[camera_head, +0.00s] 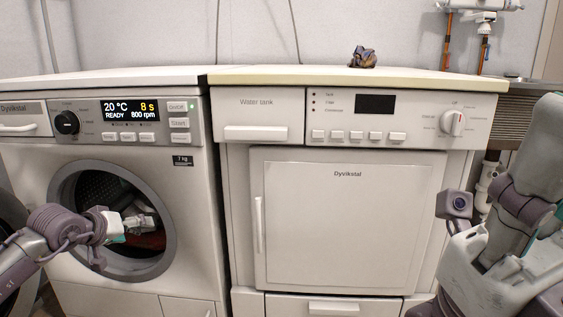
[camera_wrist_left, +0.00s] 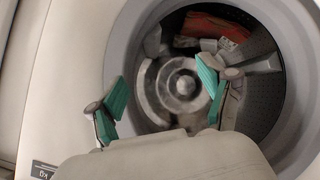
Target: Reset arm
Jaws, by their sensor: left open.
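My left gripper (camera_head: 138,224) is in front of the open round doorway of the washing machine (camera_head: 185,215) in the head view. In the left wrist view its teal-padded fingers (camera_wrist_left: 164,86) are spread apart with nothing between them, and the drum shows behind. A red cloth-like item (camera_wrist_left: 215,27) lies inside the drum; it also shows in the head view (camera_head: 152,239), partly hidden by the gripper. My right arm (camera_head: 510,205) is folded at the right edge of the head view, in front of the dryer's right side; its fingers cannot be made out clearly.
A dryer (camera_head: 345,225) with a shut door stands right of the washer. A small crumpled dark item (camera_head: 362,57) lies on its top. The washer's open door (camera_head: 8,215) shows at the left edge. Pipes (camera_head: 483,45) run down the wall at right.

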